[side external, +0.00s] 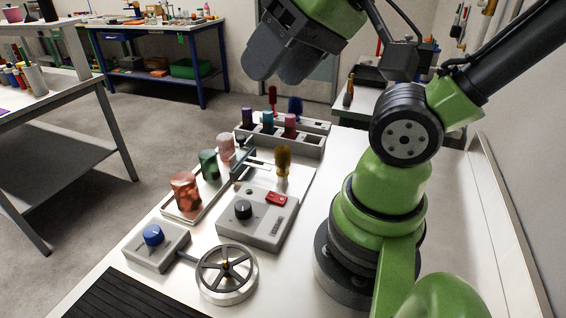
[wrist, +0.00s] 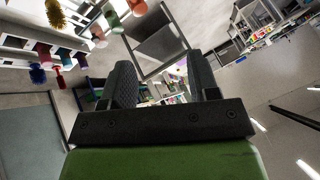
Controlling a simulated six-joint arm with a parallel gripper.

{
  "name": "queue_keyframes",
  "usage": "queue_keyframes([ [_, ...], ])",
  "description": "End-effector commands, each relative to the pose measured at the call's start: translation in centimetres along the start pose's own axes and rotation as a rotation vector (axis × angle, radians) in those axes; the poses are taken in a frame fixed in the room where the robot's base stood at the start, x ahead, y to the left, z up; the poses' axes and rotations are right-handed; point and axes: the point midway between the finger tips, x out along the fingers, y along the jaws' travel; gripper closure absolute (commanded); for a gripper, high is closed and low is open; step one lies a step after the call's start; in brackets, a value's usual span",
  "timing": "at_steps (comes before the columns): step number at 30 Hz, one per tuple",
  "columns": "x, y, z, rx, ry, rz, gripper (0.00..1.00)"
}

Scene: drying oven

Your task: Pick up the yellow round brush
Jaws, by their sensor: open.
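The yellow round brush (side external: 283,158) stands upright, bristles up, at the back right of the grey control box (side external: 262,222) in the side view. It also shows at the top left of the wrist view (wrist: 55,13). My gripper (side external: 281,72) is open and empty, high above the bench and well above the brush. Its two dark fingers (wrist: 163,78) stand wide apart in the wrist view, with nothing between them. The brush lies outside the gap between the fingers.
A red brush (side external: 272,97) and a blue brush (side external: 295,106) stand behind a grey rack (side external: 300,142) of coloured pieces. A tray (side external: 187,214) holds several jars left of the box. A handwheel (side external: 227,273) and a blue-knob box (side external: 157,250) are in front.

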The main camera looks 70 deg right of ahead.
Motion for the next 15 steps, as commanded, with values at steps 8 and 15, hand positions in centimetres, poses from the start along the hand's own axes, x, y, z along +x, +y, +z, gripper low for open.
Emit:
queue_keyframes([
  [8,0.5,0.4,-0.6,0.000,-0.014,0.029,0.45],
  [15,4.4,4.5,-4.5,-0.011,-0.133,0.212,0.45],
])
